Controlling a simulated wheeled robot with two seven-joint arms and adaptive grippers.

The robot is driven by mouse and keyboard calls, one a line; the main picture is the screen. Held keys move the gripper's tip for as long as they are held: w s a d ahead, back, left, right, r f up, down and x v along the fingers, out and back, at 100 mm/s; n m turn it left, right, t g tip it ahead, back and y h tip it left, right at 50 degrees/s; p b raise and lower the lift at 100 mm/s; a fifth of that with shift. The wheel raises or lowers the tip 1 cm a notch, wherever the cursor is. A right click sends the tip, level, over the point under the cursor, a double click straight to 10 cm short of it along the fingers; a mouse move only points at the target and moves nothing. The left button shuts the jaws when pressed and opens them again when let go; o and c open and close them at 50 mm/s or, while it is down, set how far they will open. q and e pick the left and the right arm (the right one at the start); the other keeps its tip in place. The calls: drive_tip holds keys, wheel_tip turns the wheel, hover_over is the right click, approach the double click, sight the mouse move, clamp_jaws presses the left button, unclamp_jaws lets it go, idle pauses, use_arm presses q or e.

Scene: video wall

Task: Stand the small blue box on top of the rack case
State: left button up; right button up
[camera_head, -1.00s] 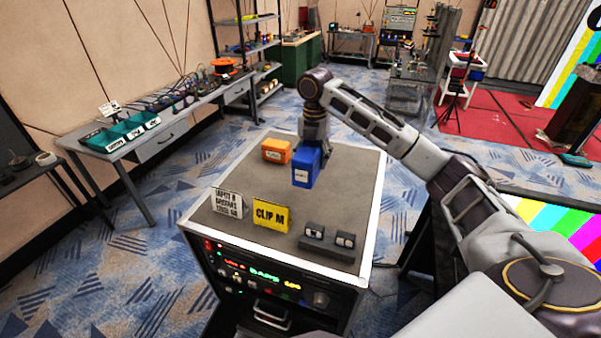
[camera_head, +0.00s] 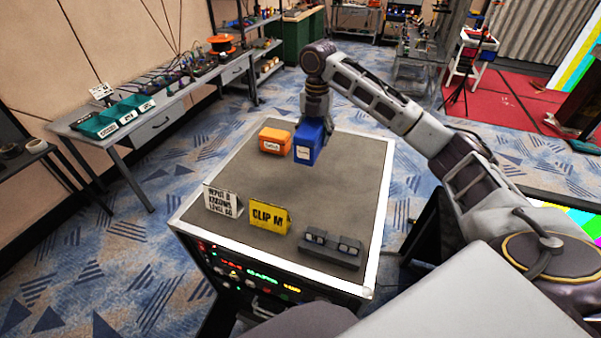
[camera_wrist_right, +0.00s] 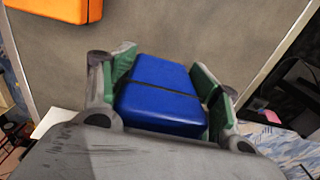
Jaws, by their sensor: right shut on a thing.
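The small blue box (camera_head: 307,146) is upright at the far part of the rack case's grey top (camera_head: 262,180), just right of an orange box. My right gripper (camera_head: 318,128) reaches down on it from above and is shut on it. In the right wrist view the blue box (camera_wrist_right: 160,95) sits between the two green-padded fingers (camera_wrist_right: 165,98). Whether its base touches the top cannot be told for sure. My left gripper is out of view.
The orange box (camera_head: 274,140) stands close left of the blue box. A white sign (camera_head: 222,202), a yellow CLIP M sign (camera_head: 268,217) and a dark two-part device (camera_head: 331,248) stand along the front. The middle of the top is clear.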

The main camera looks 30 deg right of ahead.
drive_tip(key=shift+s, duration=0.1)
drive_tip(key=shift+f+p, duration=0.55)
drive_tip(key=shift+f, duration=2.55)
drive_tip(key=shift+f, duration=0.1)
drive_tip(key=shift+f+p, duration=0.4)
drive_tip(key=shift+f, duration=1.35)
drive_tip(key=o, duration=1.3)
drive_tip(key=shift+o, duration=0.2)
drive_tip(key=shift+r, duration=0.1)
drive_tip(key=shift+r+b, duration=1.2)
drive_tip(key=shift+r, duration=4.7)
